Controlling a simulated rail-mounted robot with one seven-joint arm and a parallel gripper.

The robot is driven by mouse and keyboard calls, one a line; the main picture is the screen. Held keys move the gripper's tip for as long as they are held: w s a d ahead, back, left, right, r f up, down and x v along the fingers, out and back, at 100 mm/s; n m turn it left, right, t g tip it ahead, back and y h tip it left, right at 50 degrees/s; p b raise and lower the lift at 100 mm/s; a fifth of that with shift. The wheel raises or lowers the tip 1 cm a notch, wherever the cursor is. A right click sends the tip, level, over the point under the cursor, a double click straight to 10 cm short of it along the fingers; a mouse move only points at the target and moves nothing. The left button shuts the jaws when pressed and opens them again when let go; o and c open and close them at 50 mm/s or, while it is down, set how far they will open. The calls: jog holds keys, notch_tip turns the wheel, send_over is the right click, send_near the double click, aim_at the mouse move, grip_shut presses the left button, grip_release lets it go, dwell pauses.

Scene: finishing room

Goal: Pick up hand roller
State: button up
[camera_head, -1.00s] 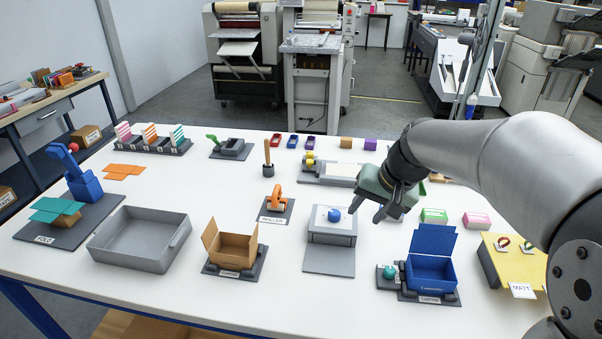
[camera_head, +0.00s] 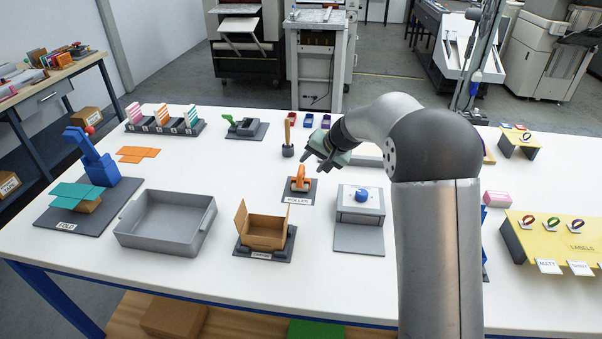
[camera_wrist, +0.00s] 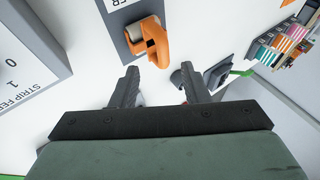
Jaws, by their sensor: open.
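The hand roller (camera_head: 301,180) has an orange handle and stands on a dark base plate (camera_head: 290,190) labelled ROLLER, near the middle of the table. In the wrist view the roller (camera_wrist: 150,42) shows at the top, just beyond the fingertips, on its dark plate (camera_wrist: 118,14). My gripper (camera_head: 312,162) is open and empty, above and slightly behind the roller in the head view. In the wrist view its two dark fingers (camera_wrist: 160,80) are apart, with nothing held between them. They look clear of the roller.
A wooden-handled tool (camera_head: 288,150) stands close behind the roller. An open cardboard carton (camera_head: 265,232) and a grey stand with a blue knob (camera_head: 360,240) are in front. A grey tray (camera_head: 125,238) lies left. Bare table lies between tray and roller.

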aim_at(302, 169)
jog(key=shift+p+x, duration=1.05)
jog(key=shift+x, duration=1.8)
jog(key=shift+w+a+r, duration=0.15)
jog(key=shift+r, duration=0.05)
grip_shut()
